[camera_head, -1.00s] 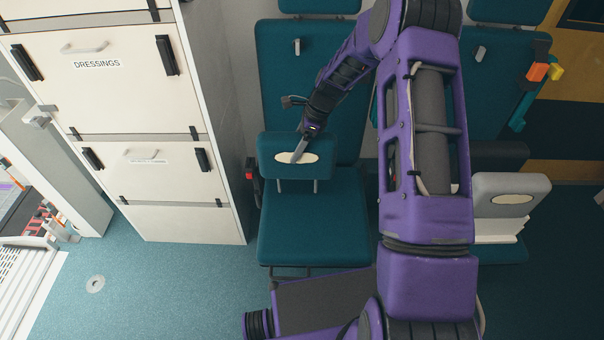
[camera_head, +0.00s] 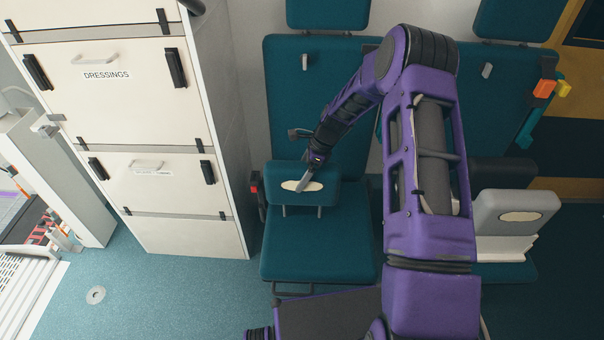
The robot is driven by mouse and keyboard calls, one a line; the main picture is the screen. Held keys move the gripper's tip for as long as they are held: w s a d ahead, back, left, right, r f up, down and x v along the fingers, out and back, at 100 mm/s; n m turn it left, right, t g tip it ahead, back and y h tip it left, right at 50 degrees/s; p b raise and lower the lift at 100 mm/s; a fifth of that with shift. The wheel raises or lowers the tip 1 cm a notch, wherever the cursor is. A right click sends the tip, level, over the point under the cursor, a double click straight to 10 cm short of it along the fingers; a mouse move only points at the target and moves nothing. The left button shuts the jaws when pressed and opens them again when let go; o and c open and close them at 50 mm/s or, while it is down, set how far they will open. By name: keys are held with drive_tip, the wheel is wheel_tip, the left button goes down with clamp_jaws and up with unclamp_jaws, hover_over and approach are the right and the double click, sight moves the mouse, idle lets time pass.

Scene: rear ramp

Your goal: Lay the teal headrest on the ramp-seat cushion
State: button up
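The teal headrest (camera_head: 325,190) hangs upright, with a white oval patch on its face and two thin metal posts below. My gripper (camera_head: 303,184) reaches down to the patch and is shut on the headrest; its fingertips are small in view. The headrest is in front of the left seat's backrest, over the rear part of that seat's teal cushion (camera_head: 318,255), which I take as the ramp-seat cushion. The post ends look close to the cushion; I cannot tell whether they touch. The cushion's front part is bare.
A second teal seat (camera_head: 520,270) at right carries a grey headrest-like piece (camera_head: 517,212) with a white stand. A white cabinet (camera_head: 180,234) with a DRESSINGS drawer stands at left. My purple arm hides the area between the seats. Floor at front left is clear.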

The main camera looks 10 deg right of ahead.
sight(303, 165)
drive_tip(key=p+v, duration=0.1)
drive_tip(key=v, duration=1.1)
drive_tip(key=shift+s+a+r+p, duration=0.1)
drive_tip(key=shift+r+p, duration=0.15)
drive_tip(key=shift+p, duration=0.1)
drive_tip(key=b+x, duration=0.1)
drive_tip(key=x, duration=1.1)
drive_tip(key=shift+f+b, duration=0.3)
drive_tip(key=shift+b, duration=0.05)
wheel_tip(303, 165, up, 2)
drive_tip(key=shift+r, duration=0.25)
drive_tip(key=shift+r+p, duration=0.3)
drive_tip(key=shift+r, duration=0.2)
drive_tip(key=shift+f, duration=0.1)
